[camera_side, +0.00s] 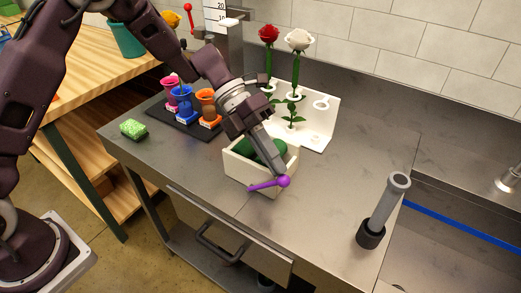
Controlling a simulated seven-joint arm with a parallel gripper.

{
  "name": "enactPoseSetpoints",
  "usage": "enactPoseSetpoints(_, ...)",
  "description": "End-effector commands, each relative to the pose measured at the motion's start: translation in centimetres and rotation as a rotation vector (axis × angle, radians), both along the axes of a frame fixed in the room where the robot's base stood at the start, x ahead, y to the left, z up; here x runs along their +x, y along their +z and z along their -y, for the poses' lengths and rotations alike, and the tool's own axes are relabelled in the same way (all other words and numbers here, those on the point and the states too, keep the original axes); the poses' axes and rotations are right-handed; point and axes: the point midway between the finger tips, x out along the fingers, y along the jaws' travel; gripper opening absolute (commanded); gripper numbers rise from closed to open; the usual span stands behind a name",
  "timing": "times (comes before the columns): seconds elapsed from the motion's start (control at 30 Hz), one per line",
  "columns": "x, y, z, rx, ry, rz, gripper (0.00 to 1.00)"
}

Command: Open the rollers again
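The rollers are dark green (245,148) and sit inside a white box (240,172) on the steel counter. They are partly hidden by my gripper, and the gap between them is not clear. A purple lever (262,186) with a round knob crosses the box's front, the knob at the right front corner. My gripper (277,167) reaches down over the box from the upper left. Its fingertips are close to the purple knob. I cannot tell whether they touch it, or how far apart the fingers are.
A white rack (318,122) behind the box holds a red rose (269,35) and a white rose (299,40). Colored cups stand on a dark mat (163,123) at left, near a green sponge (133,129). A grey cylinder in a black base (370,235) stands at right.

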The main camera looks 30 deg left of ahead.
Motion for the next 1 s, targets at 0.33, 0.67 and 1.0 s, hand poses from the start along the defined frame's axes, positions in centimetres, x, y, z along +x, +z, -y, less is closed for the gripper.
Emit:
enactPoseSetpoints(0.33, 0.0, -1.8, 2.7, -0.002, 0.002, -0.001, 0.00)
enactPoseSetpoints(0.67, 0.1, -1.2, 2.5, -0.004, 0.001, 0.001, 0.00)
enactPoseSetpoints(1.0, 1.5, 5.5, -2.0, -0.004, 0.007, 0.006, 0.00)
